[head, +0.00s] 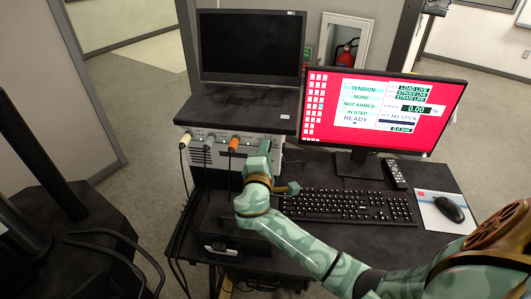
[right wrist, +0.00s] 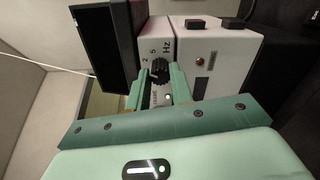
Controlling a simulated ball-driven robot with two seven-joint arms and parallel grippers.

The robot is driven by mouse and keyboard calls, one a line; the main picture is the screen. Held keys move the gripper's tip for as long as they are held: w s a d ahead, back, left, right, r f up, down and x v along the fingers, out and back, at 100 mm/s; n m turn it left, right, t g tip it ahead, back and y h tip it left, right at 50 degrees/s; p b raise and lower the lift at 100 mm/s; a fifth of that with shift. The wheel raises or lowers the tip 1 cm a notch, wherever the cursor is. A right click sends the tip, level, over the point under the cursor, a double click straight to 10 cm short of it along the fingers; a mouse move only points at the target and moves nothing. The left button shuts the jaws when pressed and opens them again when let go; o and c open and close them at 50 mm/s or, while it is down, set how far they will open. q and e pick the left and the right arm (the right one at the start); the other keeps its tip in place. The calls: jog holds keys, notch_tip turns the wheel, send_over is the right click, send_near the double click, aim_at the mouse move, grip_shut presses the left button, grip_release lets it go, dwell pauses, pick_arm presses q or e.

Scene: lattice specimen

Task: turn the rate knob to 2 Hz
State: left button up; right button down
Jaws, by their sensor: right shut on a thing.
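The rate knob (right wrist: 159,68) is a small dark ridged knob on the front of a pale control box. It shows in the right wrist view, with the marks 2, 5 and "Hz" beside it. My right gripper (right wrist: 160,84) is shut on the knob, one green finger on each side. Which mark the knob points at is too small to tell. In the head view my right gripper (head: 260,156) is at the right end of the box front (head: 209,152) and hides the knob. My left gripper is not in view.
A laptop (head: 248,50) stands on the box. A monitor (head: 380,105), keyboard (head: 345,206), remote (head: 395,174) and mouse (head: 449,209) are to the right on the desk.

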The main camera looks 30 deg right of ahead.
jog(key=shift+f, duration=0.1)
jog(key=c, duration=1.2)
grip_release()
jog(key=shift+s, duration=0.1)
jog(key=shift+c, duration=0.2)
jog(key=shift+a, duration=0.1)
jog(key=v, duration=1.6)
jog(key=shift+s, duration=0.1)
